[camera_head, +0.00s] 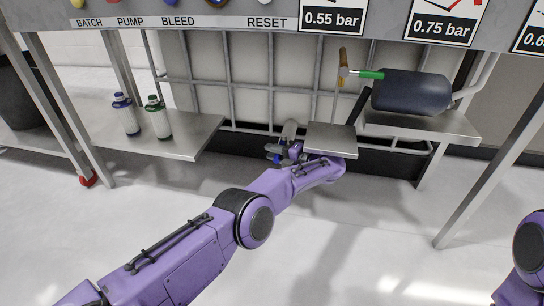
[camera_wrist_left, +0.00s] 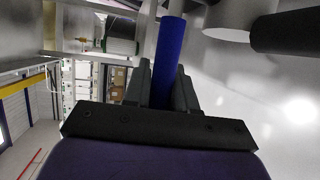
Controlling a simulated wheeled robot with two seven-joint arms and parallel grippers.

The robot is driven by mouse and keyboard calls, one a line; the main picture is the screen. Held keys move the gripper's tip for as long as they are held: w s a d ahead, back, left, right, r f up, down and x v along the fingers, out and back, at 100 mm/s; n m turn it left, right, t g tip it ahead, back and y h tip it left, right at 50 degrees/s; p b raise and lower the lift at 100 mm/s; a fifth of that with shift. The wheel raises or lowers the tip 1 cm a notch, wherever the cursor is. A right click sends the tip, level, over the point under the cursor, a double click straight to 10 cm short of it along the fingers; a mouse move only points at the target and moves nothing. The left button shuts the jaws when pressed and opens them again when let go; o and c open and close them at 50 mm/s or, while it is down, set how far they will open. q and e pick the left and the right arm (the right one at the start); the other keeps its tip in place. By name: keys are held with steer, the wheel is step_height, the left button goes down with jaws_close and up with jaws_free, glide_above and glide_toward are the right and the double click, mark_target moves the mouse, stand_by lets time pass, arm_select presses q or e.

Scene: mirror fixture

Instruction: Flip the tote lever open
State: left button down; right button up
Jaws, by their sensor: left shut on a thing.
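The tote (camera_head: 250,75) is a pale tank in a grey wire cage, behind the bench in the head view. A grey outlet (camera_head: 289,130) sticks out at its foot. My left gripper (camera_head: 284,152) is at this outlet, low in front of the tote. The blue tote lever (camera_head: 277,159) shows only as a small patch there. In the left wrist view, the blue lever (camera_wrist_left: 171,45) stands between the two dark fingers of my left gripper (camera_wrist_left: 165,80), which is shut on it. The lever's far end and pivot are unclear. My right gripper is out of view.
Two bottles (camera_head: 129,115) stand on the left shelf (camera_head: 185,145). A small metal shelf (camera_head: 330,140) sits just above my left wrist. The floor in front is clear.

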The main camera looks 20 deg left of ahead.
arm_select(q)
steer(key=shift+s+f+g, duration=0.1)
steer(key=shift+s+g, duration=0.1)
steer(key=shift+g, duration=0.1)
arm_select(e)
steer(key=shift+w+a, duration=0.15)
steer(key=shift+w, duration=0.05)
arm_select(q)
steer(key=c, duration=1)
jaws_free()
steer(key=shift+d, duration=0.15)
